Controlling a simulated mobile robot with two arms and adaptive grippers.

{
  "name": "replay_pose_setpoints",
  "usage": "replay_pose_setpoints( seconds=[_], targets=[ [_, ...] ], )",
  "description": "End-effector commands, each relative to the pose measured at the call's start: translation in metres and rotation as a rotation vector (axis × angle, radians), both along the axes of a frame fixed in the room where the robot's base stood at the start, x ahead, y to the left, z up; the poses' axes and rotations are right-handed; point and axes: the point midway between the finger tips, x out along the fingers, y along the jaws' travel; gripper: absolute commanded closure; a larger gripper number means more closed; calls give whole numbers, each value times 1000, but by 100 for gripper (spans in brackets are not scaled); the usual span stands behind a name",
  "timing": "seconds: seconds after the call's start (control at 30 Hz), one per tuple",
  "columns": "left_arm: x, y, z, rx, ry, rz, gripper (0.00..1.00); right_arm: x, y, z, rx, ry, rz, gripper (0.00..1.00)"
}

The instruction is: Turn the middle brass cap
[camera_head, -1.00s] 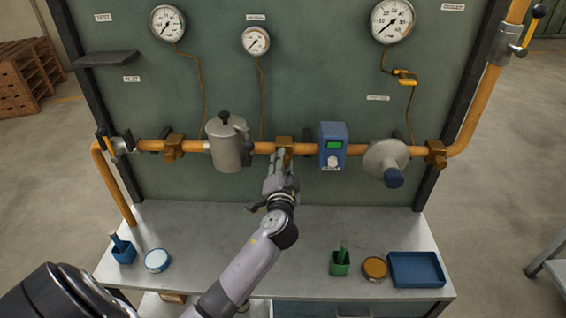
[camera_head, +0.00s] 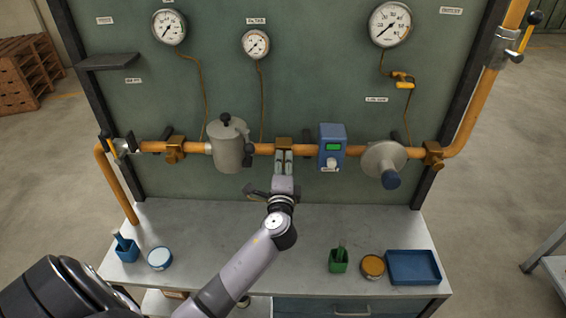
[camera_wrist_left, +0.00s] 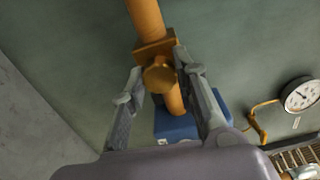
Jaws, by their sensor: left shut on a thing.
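The middle brass cap (camera_wrist_left: 160,77) is a round knob on a square brass fitting on the orange pipe. In the head view its brass fitting (camera_head: 284,142) shows between the grey canister and the blue meter, with the cap itself mostly covered by my fingers. My left gripper (camera_head: 284,162) reaches up to it from below. In the left wrist view its two fingers (camera_wrist_left: 161,78) stand on either side of the cap, shut on it. My right gripper is not in view.
The grey canister (camera_head: 229,147) is close on the left and the blue meter (camera_head: 332,142) close on the right. Other brass fittings are at left (camera_head: 174,151) and right (camera_head: 433,154). The bench (camera_head: 225,222) below holds small pots and a blue tray (camera_head: 413,267).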

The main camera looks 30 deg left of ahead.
Motion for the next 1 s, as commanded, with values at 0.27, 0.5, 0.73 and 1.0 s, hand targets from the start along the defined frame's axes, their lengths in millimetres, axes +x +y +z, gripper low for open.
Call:
replay_pose_setpoints(
  seconds=[0.27,0.5,0.73,1.0],
  targets=[
    [0,-1,-1,56,36,-2,100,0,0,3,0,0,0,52],
    [0,-1,-1,62,39,-2,100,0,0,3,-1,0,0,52],
    [0,-1,-1,60,39,-2,71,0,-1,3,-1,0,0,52],
    [0,0,-1,60,38,-1,53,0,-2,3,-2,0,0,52]
  ],
)
